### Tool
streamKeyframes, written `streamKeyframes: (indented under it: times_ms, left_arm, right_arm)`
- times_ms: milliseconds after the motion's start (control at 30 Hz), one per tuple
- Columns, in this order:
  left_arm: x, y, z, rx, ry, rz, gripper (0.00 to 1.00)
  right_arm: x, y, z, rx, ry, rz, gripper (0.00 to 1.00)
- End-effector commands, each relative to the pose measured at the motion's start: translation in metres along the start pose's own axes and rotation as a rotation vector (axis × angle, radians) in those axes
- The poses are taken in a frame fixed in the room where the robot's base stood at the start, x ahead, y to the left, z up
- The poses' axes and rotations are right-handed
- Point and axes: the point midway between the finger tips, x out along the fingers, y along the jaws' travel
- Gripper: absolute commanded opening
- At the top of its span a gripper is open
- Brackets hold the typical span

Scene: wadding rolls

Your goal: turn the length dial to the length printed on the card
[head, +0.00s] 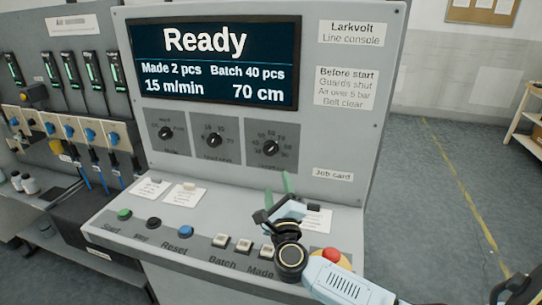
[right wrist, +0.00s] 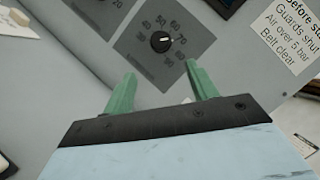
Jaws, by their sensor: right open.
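The length dial (head: 270,148) is the rightmost of three black dials on the upright console panel. In the right wrist view the dial (right wrist: 161,41) has its white mark toward 70, and the screen (head: 215,62) reads 70 cm. My right gripper (head: 287,185) is in front of the panel, below the dial. In the right wrist view its green fingers (right wrist: 162,82) are spread and empty, with the dial beyond their tips. The job card (head: 318,220) lies on the shelf, partly hidden by my gripper; its print cannot be read. My left gripper is not in view.
The mode dial (head: 166,133) and speed dial (head: 214,141) sit left of the length dial. Buttons line the shelf: green start (head: 124,214), blue reset (head: 186,231) and a red stop (head: 331,255) close to my right arm. Two cards lie on the shelf's left.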

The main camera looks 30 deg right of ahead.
Motion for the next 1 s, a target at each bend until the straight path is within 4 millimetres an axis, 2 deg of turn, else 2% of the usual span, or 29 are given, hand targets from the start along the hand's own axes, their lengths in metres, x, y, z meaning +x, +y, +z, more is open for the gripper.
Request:
streamKeyframes:
  times_ms: [167, 400, 600, 800, 1000]
  left_arm:
    - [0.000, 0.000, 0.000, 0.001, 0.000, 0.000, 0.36]
    - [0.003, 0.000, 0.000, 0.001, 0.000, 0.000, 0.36]
    - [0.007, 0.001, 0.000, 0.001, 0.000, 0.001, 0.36]
    - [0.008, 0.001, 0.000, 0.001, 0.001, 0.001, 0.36]
    - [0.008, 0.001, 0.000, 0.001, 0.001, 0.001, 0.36]
  right_arm:
    - [0.029, -0.002, 0.001, -0.001, -0.001, -0.006, 0.58]
    - [0.080, -0.002, 0.001, -0.003, -0.002, -0.005, 0.58]
    - [0.111, -0.001, 0.001, -0.003, -0.002, -0.003, 0.58]
    - [0.125, -0.001, 0.001, -0.002, -0.003, -0.001, 0.58]
    - [0.128, -0.001, 0.001, -0.002, -0.002, -0.001, 0.58]
